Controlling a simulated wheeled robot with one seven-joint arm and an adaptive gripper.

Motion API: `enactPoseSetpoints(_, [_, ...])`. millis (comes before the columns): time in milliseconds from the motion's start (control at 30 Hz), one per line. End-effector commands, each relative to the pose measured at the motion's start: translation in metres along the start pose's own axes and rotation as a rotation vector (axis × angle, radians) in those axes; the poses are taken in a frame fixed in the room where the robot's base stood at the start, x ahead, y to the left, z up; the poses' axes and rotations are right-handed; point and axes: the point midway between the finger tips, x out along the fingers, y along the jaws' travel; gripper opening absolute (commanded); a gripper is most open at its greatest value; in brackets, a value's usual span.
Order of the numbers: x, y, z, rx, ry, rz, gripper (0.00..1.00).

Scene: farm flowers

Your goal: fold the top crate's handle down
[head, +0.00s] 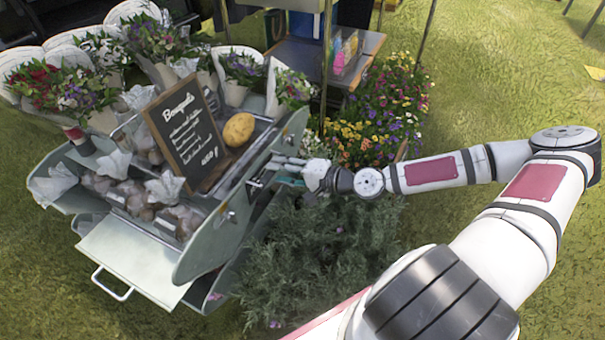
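The top crate (292,134) is a grey-green metal tray at the upper right of a tiered flower stand. Whether anything is between the fingers is unclear.
A "Bouquets" chalkboard (187,135) leans beside the potato. Bouquets and wrapped bags fill the stand. A lower drawer (140,258) with a pale handle (112,285) sticks out in front. A grey-green bush (320,245) lies under my arm. Open grass is at right.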

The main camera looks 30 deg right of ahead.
Motion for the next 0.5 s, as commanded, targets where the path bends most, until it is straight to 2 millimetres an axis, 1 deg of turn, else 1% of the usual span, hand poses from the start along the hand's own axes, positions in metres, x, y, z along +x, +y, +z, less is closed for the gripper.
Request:
enactPoseSetpoints(200, [-0.032, 0.0, -0.001, 0.003, 0.005, -0.002, 0.38])
enactPoseSetpoints(500, [-0.072, 0.0, -0.001, 0.003, 0.004, -0.004, 0.38])
